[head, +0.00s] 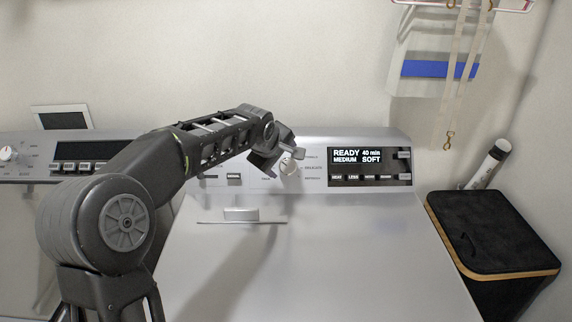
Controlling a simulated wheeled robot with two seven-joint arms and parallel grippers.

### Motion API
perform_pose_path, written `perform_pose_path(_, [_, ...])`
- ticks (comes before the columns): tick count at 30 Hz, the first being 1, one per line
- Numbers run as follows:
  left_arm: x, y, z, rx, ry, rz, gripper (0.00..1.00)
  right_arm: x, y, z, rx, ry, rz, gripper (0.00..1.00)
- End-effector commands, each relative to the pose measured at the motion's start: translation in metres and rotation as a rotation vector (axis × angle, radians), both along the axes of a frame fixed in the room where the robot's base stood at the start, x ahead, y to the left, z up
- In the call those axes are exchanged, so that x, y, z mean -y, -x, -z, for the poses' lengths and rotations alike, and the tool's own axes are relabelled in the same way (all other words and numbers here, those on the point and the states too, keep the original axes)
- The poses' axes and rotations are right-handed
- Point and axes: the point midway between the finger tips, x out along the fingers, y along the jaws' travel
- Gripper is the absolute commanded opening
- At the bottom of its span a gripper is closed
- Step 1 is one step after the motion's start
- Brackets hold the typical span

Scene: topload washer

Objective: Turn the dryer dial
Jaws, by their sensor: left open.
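The dryer (330,260) is a light grey machine with a raised control panel at its back. Its dial (289,166) is a round, pale knob on the panel, left of the lit display (357,156), which reads READY, 40 min, MEDIUM, SOFT. My left arm reaches in from the left, and my left gripper (290,160) is open at the dial. Its fingers partly cover the dial, and I cannot tell whether they touch it. My right gripper is out of view.
A second panel with a white knob (8,154) stands at the left, partly behind my left arm. A black-topped bin (490,230) stands at the right, with a dark and white tube (488,165) behind it. Straps (455,75) hang at the upper right. The dryer's top is clear.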

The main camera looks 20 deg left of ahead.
Motion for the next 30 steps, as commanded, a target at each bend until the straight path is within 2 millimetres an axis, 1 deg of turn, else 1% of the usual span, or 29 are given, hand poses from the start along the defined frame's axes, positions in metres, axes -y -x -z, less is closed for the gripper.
perform_pose_path(6, [-0.003, -0.023, 0.025, -0.004, 0.000, 0.001, 0.68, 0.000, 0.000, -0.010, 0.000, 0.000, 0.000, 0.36])
perform_pose_path(10, [-0.005, -0.035, 0.037, -0.002, 0.000, 0.001, 0.68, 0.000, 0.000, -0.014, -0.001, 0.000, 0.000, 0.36])
perform_pose_path(15, [-0.005, -0.041, 0.044, -0.001, 0.001, 0.000, 0.68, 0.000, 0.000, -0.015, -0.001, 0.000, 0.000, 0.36])
perform_pose_path(21, [-0.006, -0.041, 0.044, 0.000, 0.000, 0.000, 0.68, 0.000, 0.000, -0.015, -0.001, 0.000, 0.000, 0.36])
perform_pose_path(23, [-0.006, -0.041, 0.044, 0.000, 0.000, 0.000, 0.65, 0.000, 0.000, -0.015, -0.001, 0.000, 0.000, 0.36])
perform_pose_path(30, [-0.005, -0.041, 0.044, 0.000, 0.000, 0.000, 0.45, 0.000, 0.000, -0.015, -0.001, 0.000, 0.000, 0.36])
